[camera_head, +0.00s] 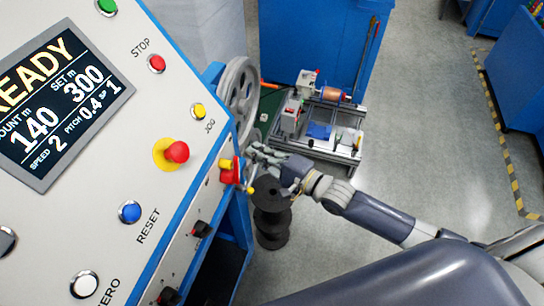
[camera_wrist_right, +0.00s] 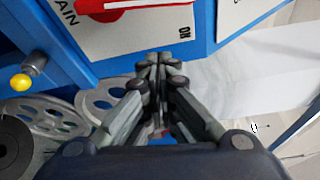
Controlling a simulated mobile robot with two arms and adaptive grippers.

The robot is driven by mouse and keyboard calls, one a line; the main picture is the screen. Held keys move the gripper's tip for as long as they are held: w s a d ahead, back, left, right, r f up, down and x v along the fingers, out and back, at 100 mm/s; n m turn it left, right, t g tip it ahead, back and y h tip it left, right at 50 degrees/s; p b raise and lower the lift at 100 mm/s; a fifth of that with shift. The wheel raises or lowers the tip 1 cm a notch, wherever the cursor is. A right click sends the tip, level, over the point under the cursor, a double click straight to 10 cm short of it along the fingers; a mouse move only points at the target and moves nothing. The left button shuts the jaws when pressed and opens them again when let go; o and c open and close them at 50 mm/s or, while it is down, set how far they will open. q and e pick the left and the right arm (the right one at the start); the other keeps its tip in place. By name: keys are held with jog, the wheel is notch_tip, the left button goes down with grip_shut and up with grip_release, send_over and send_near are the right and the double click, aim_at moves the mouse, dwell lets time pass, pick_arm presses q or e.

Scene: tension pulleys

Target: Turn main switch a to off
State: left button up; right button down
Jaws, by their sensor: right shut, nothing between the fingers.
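The main switch (camera_head: 229,170) is a red handle with yellow on the blue side edge of the control panel. In the right wrist view its white plate (camera_wrist_right: 165,28) shows at the top, with part of a red handle (camera_wrist_right: 115,4). "AIN" reads at the plate's left and "ON" at its right; the rest is cut off by the frame. My right gripper (camera_head: 254,150) is beside the switch, to its right in the head view. It is shut and empty, its fingertips (camera_wrist_right: 158,66) below the plate in the wrist view. Whether it touches the switch I cannot tell. My left gripper is not in view.
The control panel (camera_head: 110,215) carries a display (camera_head: 62,100), a red emergency button (camera_head: 176,152) and other buttons. A yellow ball knob (camera_wrist_right: 20,82) sticks out near the switch. Black spools (camera_head: 271,228) stand below my right gripper. A small machine (camera_head: 318,125) stands behind; floor is open at right.

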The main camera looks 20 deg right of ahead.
jog(key=s+a+p, duration=0.2)
jog(key=s, duration=0.1)
jog(key=shift+a+r, duration=0.3)
jog(key=shift+w, duration=0.1)
jog(key=shift+s+a+r+n, duration=0.15)
jog(key=shift+s+n, duration=0.15)
jog(key=shift+n, duration=0.4)
jog(key=shift+s+a+r+n+t+y+b, duration=0.1)
jog(key=shift+s+a+n+t+y+b, duration=0.45)
jog(key=shift+n, duration=1.2)
jog(key=shift+s+a+r+n+t+y+b, duration=0.2)
jog(key=shift+s+n+y+b, duration=0.4)
jog(key=shift+n+b, duration=0.85)
jog(key=shift+s+a+r+n+t+y+b, duration=0.15)
jog(key=shift+s+a+n+y+b, duration=0.4)
jog(key=shift+n, duration=1.45)
jog(key=shift+f, duration=0.1)
